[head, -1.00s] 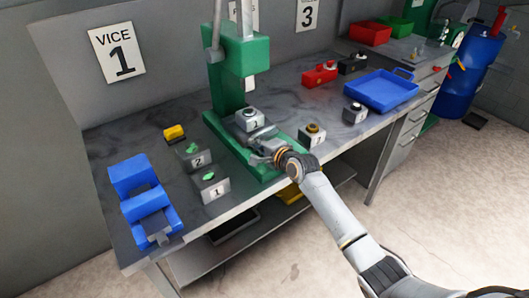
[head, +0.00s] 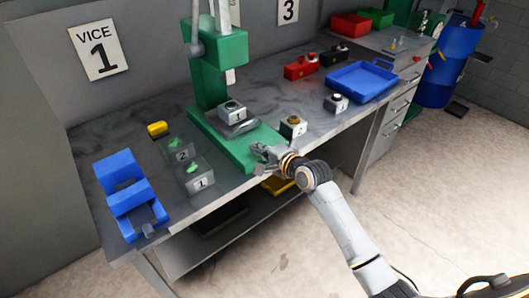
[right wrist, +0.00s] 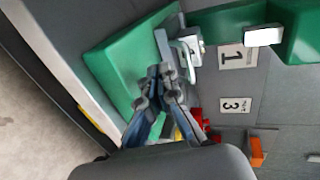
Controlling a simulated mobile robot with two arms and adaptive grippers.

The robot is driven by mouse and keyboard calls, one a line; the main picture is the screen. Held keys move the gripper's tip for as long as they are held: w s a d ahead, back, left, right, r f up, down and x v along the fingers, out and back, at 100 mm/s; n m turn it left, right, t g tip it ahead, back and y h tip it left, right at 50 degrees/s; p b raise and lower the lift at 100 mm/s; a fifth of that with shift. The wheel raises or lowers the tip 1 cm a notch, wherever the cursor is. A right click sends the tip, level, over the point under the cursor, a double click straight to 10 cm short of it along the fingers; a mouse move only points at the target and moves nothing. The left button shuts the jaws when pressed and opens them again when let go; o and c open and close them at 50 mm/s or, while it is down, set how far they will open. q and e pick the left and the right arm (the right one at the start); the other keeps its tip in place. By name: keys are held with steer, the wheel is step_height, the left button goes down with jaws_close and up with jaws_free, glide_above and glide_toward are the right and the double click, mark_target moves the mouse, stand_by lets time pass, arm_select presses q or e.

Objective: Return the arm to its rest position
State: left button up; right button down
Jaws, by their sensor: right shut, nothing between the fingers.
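My right arm comes in from the lower right in the head view. Its gripper (head: 262,153) is shut and empty, over the front right edge of the green press base (head: 212,126). A grey block (head: 232,110) marked 1 sits on the press plate, apart from the fingers. In the right wrist view the closed fingertips (right wrist: 160,74) lie in front of the green base (right wrist: 115,62), with a metal part (right wrist: 186,46) just beyond them. My left gripper is in neither view.
Open floor (head: 430,190) lies to the right.

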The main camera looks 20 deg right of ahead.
steer(key=s+a+f+n+g+h, duration=0.1)
steer(key=s+f+n+g, duration=0.3)
steer(key=s, duration=0.6)
steer(key=s+f+n+g+h, duration=0.1)
steer(key=s+f+n, duration=0.45)
steer(key=s, duration=0.45)
steer(key=s+d+f+n+g+h, duration=0.1)
steer(key=s+d+n+g, duration=0.15)
steer(key=s, duration=0.75)
steer(key=s+d+f+n+g+h, duration=0.1)
steer(key=s+n+g+h, duration=0.2)
steer(key=s, duration=0.6)
step_height(320, 180, down, 26)
steer(key=s+n+g+y, duration=0.1)
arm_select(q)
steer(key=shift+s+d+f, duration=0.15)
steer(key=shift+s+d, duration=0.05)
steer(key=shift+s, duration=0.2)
arm_select(e)
steer(key=s+d+f+g, duration=0.1)
steer(key=s+d+f, duration=0.1)
steer(key=s+f, duration=1.4)
steer(key=shift+s+d+f, duration=0.25)
steer(key=shift+s+f, duration=0.1)
steer(key=shift+s, duration=0.45)
